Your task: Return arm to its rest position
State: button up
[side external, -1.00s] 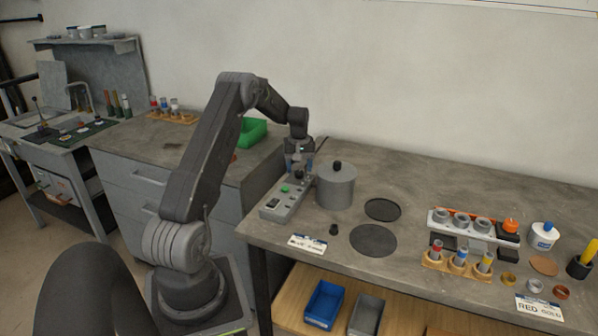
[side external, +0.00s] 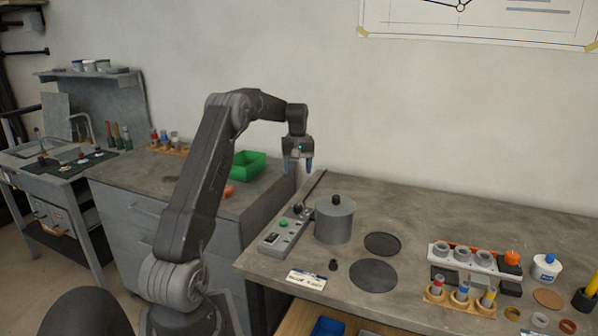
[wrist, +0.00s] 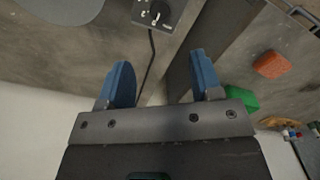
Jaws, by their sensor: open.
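My gripper (side external: 299,168) hangs in the air above the back left corner of the right-hand table, behind the control box. Its blue-tipped fingers point down and stand apart with nothing between them. In the wrist view my gripper (wrist: 160,85) also shows its two blue fingers apart and empty, over the gap between the two work surfaces.
Below stands a grey control box (side external: 283,238) with a green button, beside a lidded grey pot (side external: 334,222). A green bin (side external: 249,165) and an orange block (wrist: 271,65) are on the left bench. Tube racks (side external: 461,292) stand right. Air around my gripper is clear.

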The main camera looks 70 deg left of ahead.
jog(key=d+r+m+t+y, duration=0.1)
jog(key=d+r+m, duration=0.4)
jog(key=d, duration=0.8)
jog(key=d+r+m+t, duration=0.1)
jog(key=d+r+m, duration=0.1)
jog(key=d+r, duration=0.85)
jog(key=s+d+f+m+t, duration=0.1)
jog(key=s+d+m, duration=0.3)
jog(key=s+d, duration=0.4)
jog(key=s+d+f+m+t+h, duration=0.1)
jog(key=s+d+f+m, duration=0.3)
jog(key=s+d, duration=0.5)
jog(key=d+t, duration=0.1)
jog(key=d, duration=0.3)
jog(key=shift+s+d+f+t, duration=0.15)
jog(key=shift+f+t, duration=0.15)
